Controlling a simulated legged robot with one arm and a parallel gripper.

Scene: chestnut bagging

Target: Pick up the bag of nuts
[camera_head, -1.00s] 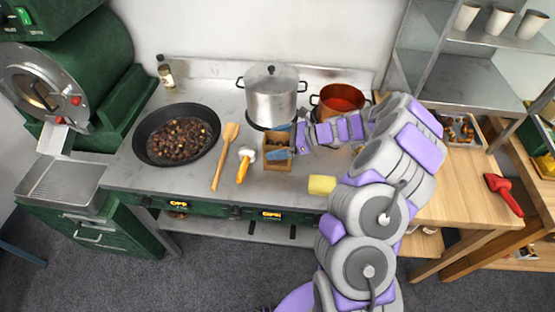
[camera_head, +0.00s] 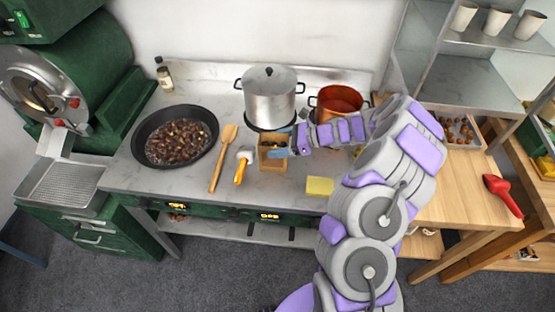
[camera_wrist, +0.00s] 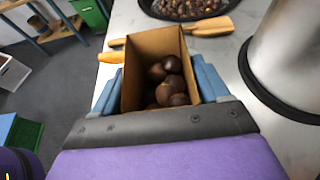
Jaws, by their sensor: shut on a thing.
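The bag of nuts is a small open-topped brown paper bag (camera_head: 271,163) on the metal counter, in front of the silver pot. In the wrist view the bag (camera_wrist: 150,44) stands open with several dark brown chestnuts (camera_wrist: 170,82) inside. My gripper (camera_head: 281,147) reaches it from the right. In the wrist view the blue fingers of my gripper (camera_wrist: 160,92) lie along both sides of the bag and are shut on it. I cannot tell whether its base touches the counter.
A silver pot (camera_head: 270,98) stands close behind the bag. A white-headed tool with an orange handle (camera_head: 241,168), a wooden spatula (camera_head: 222,160) and a pan of chestnuts (camera_head: 137,150) lie to the left. A yellow sponge (camera_head: 320,186) is at the front right. An orange pot (camera_head: 323,94) stands behind my arm.

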